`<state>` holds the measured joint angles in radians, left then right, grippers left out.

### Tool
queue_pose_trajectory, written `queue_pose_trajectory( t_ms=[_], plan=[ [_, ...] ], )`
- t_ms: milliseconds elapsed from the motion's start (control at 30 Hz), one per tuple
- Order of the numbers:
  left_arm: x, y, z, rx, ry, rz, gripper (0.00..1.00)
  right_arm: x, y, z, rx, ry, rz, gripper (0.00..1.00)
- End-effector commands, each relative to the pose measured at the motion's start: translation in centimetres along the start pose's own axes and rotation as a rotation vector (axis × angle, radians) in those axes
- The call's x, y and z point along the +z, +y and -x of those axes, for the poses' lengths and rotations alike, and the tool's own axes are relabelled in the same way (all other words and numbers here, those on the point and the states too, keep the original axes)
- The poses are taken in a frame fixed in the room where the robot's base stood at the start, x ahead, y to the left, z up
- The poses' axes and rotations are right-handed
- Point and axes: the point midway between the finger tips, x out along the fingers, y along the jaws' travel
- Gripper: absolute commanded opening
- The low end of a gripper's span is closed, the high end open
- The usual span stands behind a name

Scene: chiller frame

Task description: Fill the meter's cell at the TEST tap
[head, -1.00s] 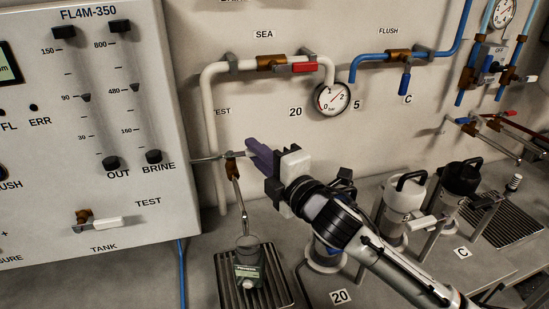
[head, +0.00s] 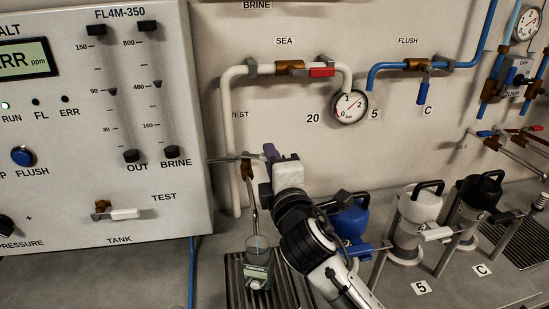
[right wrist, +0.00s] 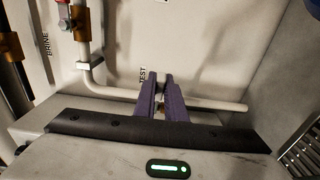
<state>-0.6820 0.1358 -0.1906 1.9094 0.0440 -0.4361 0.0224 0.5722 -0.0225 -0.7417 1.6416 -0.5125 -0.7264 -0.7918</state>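The TEST tap (head: 247,170), a brass body with a thin spout, comes off the wall pipe at centre left in the head view. The meter (head: 257,277), a small dark green box with a clear cell (head: 257,247) on top, stands upright under the spout's end. I cannot tell whether the cell holds liquid. My right gripper (head: 268,153) is at the tap, its purple fingers beside the tap's top. In the right wrist view, the fingers (right wrist: 160,80) are close together with a small greyish part between them; I cannot tell whether they grip it. My left gripper is not in view.
The meter rests on a slotted drip tray (head: 237,290). Blue (head: 348,217), white (head: 421,205) and black (head: 481,192) topped housings stand to the right of my arm. The control panel (head: 60,190) is at the left; its display reads ERR.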

Motion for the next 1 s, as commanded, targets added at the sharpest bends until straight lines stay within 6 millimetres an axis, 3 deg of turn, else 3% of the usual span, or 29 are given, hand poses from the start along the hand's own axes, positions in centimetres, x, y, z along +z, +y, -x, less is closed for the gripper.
queue_pose_trajectory(
  t_ms=[33, 100, 467, 1000],
  plan=[
    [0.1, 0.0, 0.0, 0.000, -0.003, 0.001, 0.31, 0.2, -0.2, 0.0, -0.004, -0.003, 0.001, 0.18],
    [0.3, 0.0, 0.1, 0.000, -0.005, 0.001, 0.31, 0.2, -0.1, 0.0, -0.003, -0.003, 0.000, 0.29],
    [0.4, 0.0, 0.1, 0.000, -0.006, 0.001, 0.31, 0.1, 0.0, 0.4, 0.001, 0.000, -0.001, 0.29],
    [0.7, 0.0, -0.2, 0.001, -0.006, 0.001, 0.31, 0.1, -0.1, 9.0, 0.000, -0.001, -0.001, 0.29]
  ],
)
